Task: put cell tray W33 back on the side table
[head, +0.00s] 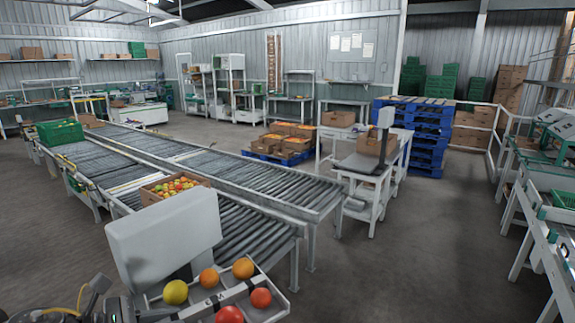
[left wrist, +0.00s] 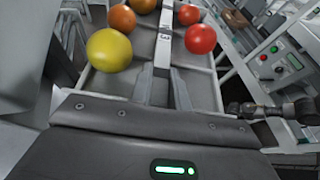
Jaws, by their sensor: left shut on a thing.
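The cell tray (head: 272,309) is at the bottom of the head view, light grey with a raised bar along its middle. Its cells hold a yellow tomato (head: 175,292), two orange ones (head: 209,278) and two red ones (head: 261,298). In the left wrist view the tray's middle bar (left wrist: 163,45) shows part of a label with a "3". My left gripper (left wrist: 165,88) is shut on this bar at the tray's near end. In the head view its fingers are hidden.
A roller conveyor (head: 245,170) carries a box of tomatoes (head: 150,194) and a green crate (head: 60,132). A white table (head: 368,174) with a scale and cardboard box stands beyond, near blue pallets (head: 408,140). A machine bench (head: 548,235) is at right. Open floor (head: 430,240) lies between.

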